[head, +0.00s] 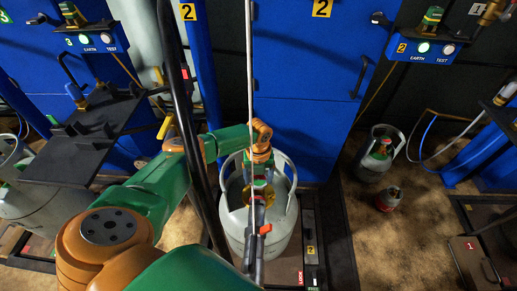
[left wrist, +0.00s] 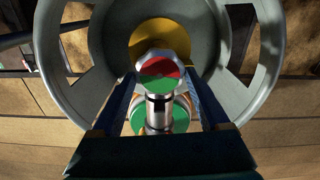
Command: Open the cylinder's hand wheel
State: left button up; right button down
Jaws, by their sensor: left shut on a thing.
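The grey gas cylinder (head: 238,222) stands upright on the scale platform in the middle of the head view. Its hand wheel (left wrist: 163,72), with a red and green top, is in the middle of the left wrist view. My left gripper (head: 261,172) is above the cylinder valve, inside the open collar. In the left wrist view its two dark blue fingers (left wrist: 166,92) lie on either side of the hand wheel and are shut on it. The finger contact is partly hidden. A silver stem and a green disc show below the wheel. My right gripper is not in view.
The cylinder's grey collar (left wrist: 57,75) surrounds the valve closely. A dark hose and a thin pale pole cross in front of the cylinder. A smaller grey cylinder (head: 371,168) and a small red-topped canister (head: 389,199) stand on the floor to the right. Blue cabinets (head: 305,90) stand behind.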

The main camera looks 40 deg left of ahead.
aim_at(258, 180)
pick_arm(q)
jog(key=o, duration=1.2)
jog(key=shift+o, duration=0.2)
notch_tip(258, 180, up, 7)
jog(key=shift+r+p, duration=0.1)
jog(key=shift+p, duration=1.1)
